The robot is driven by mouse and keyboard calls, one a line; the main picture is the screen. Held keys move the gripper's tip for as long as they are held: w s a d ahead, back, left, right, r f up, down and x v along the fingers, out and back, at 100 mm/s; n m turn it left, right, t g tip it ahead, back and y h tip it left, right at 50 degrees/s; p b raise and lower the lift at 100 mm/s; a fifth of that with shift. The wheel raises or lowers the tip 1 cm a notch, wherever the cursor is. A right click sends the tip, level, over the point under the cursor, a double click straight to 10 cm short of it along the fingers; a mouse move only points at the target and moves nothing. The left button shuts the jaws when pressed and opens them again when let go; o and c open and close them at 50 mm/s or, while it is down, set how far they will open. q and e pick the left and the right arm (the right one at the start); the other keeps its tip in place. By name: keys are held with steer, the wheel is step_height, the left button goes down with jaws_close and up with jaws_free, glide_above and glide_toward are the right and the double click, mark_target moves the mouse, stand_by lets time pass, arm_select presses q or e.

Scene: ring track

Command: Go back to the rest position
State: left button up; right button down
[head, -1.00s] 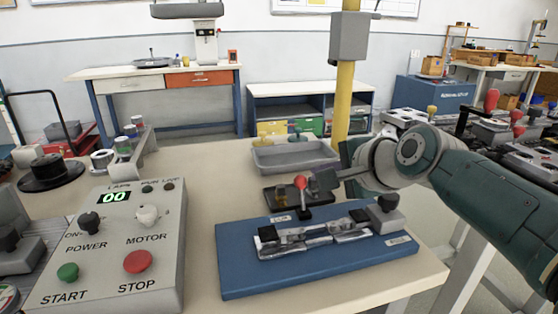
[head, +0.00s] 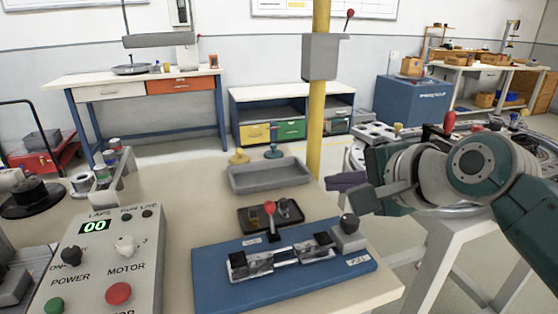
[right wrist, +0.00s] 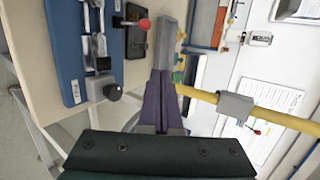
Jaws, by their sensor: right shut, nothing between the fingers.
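My right gripper (head: 338,181) is off to the right of the blue fixture board, past the worktop's right edge. Its dark purple fingers are shut and empty, as the right wrist view (right wrist: 158,85) also shows. The blue board (head: 215,290) carries a metal clamp-like piece and a black knob (head: 349,223). Behind it stands a small black unit (head: 292,212) with a red-knobbed lever (head: 269,207); the gripper is clear of both. My left gripper is not in view.
A grey control box (head: 85,285) with buttons and a counter reading 00 is at left. A grey tray (head: 268,175) lies behind the lever unit. A yellow post (head: 315,130) with a grey box (head: 321,57) rises behind the worktop's far edge.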

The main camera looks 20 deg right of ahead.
stand_by(0.3)
steer(key=s+a+r+n+g+h+p, duration=0.15)
steer(key=s+n+g+p, duration=0.5)
steer(key=s+n, duration=1.65)
steer(key=s+r+m+p, duration=0.2)
steer(key=s+r+p, duration=0.1)
steer(key=r+p, duration=1.5)
steer(key=s+r+m+g+h+p, duration=0.1)
steer(key=s+r+m+p, duration=0.1)
steer(key=r+p, duration=1.7)
steer(key=shift+s+a+r, duration=0.3)
steer(key=shift+s+a, duration=0.05)
steer(key=shift+s, duration=0.3)
